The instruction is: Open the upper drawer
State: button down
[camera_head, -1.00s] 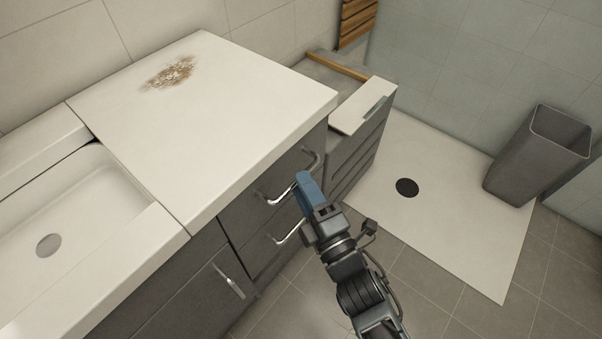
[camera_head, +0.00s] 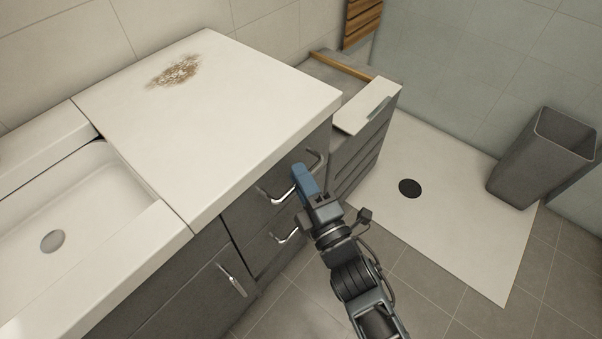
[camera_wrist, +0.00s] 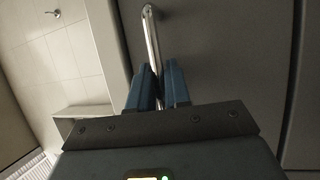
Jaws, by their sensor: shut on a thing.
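The upper drawer (camera_head: 244,212) is the grey front just under the white counter, and it looks closed. Its curved metal handle (camera_head: 281,199) passes behind my gripper (camera_head: 301,174), with both its ends showing to either side. In the wrist view the handle (camera_wrist: 152,38) runs down between the two blue fingers of my gripper (camera_wrist: 157,78), which are shut on it. The lower drawer's handle (camera_head: 283,238) shows below, partly covered by my gripper.
The white countertop (camera_head: 220,110) with a brown stain overhangs the drawers, with a sink (camera_head: 85,210) at left. A grey bin (camera_head: 540,160) stands far right.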

jog(key=shift+r, duration=0.25)
jog(key=shift+s+d+r+p, duration=0.1)
jog(key=shift+s+d+p, duration=0.15)
jog(key=shift+d+p, duration=0.05)
jog(key=s+d+p, duration=0.4)
jog(key=s+d, duration=1)
jog(key=d, duration=0.4)
jog(key=c, duration=1.4)
grip_release()
jog(key=shift+o, duration=1.2)
jog(key=b+v, duration=0.1)
jog(key=v, duration=0.7)
